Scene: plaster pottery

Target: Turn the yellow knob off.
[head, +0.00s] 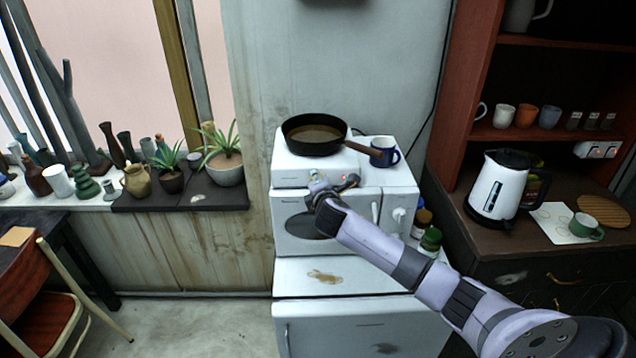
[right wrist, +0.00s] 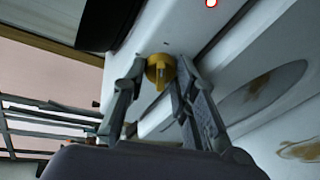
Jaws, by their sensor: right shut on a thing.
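The yellow knob (right wrist: 160,72) is on the white front panel of the small stove, seen in the right wrist view. My right gripper (right wrist: 157,75) has its two fingers on either side of the knob and is shut on it. A red light (right wrist: 211,3) glows on the panel near the knob. In the head view my right gripper (head: 322,186) is at the front of the white stove (head: 292,172) and hides the knob there. A dark frying pan (head: 314,134) with a brown handle sits on top of the stove. My left gripper is not in view.
A blue mug (head: 384,151) stands beside the pan. Potted plants and pottery line the sill (head: 200,194) on the left. A white kettle (head: 499,182) and a green mug (head: 587,226) are on the dark cabinet on the right. A chair (head: 45,300) is at lower left.

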